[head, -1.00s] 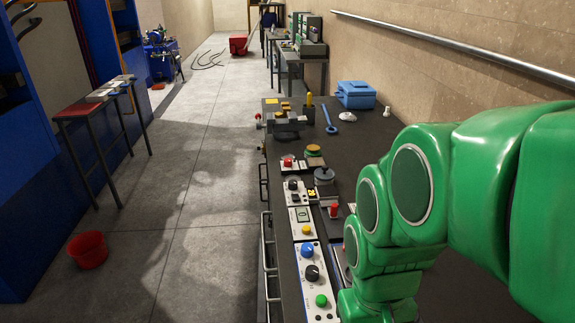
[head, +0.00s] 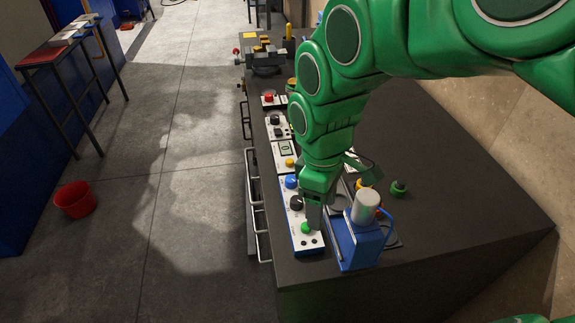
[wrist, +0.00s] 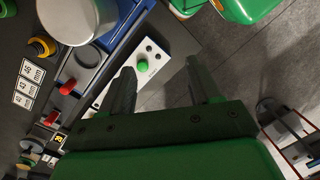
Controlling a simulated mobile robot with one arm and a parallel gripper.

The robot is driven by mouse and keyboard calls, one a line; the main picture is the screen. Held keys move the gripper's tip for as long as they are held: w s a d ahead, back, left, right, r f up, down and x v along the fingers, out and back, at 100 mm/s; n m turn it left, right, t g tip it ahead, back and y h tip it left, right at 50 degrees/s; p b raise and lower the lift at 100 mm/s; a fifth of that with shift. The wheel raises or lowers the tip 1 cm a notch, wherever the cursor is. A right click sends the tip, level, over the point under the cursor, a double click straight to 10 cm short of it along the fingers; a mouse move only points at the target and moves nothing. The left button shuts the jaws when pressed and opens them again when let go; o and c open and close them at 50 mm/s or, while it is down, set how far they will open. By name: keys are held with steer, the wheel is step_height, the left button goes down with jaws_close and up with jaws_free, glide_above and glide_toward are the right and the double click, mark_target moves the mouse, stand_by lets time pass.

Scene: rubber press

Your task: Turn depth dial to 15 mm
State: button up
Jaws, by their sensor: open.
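A white control panel (head: 307,243) with blue sides lies along the bench's left edge. It carries a blue knob (head: 291,181), a black dial (head: 296,202) and a green button (head: 306,228). I cannot read any dial scale, nor tell which knob is the depth dial. My gripper (head: 314,222) points down over the panel, close to the black dial and green button. In the wrist view, my gripper (wrist: 160,72) is open and nothing shows held between its fingers. The green button (wrist: 142,65) appears by the left finger, which covers part of the panel.
A blue press with a silver cylinder (head: 366,206) stands right of the panel. White number cards (wrist: 26,86) show in the wrist view. A green-and-black knob (head: 398,188) sits on the bench (head: 440,155). More panels (head: 284,155) lie farther back. A red bucket (head: 75,199) stands on the floor.

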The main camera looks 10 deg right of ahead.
mark_target(297, 199)
steer(key=w+f+n, duration=0.1)
steer(key=w+n, duration=0.2)
steer(key=w, duration=0.1)
steer(key=w+a+f+n, duration=0.1)
steer(key=w+f+n, duration=0.1)
steer(key=w+n, duration=0.1)
steer(key=w+f+n, duration=0.1)
steer(key=w+n, duration=0.2)
steer(key=w, duration=0.3)
steer(key=shift+a+f+t, duration=0.2)
steer(key=shift+a+t, duration=0.1)
steer(key=shift+a, duration=0.1)
steer(key=shift+w+f+n, duration=0.3)
steer(key=shift+w, duration=0.05)
steer(key=shift+s+f, duration=0.15)
steer(key=shift+f, duration=3.7)
steer(key=c, duration=1)
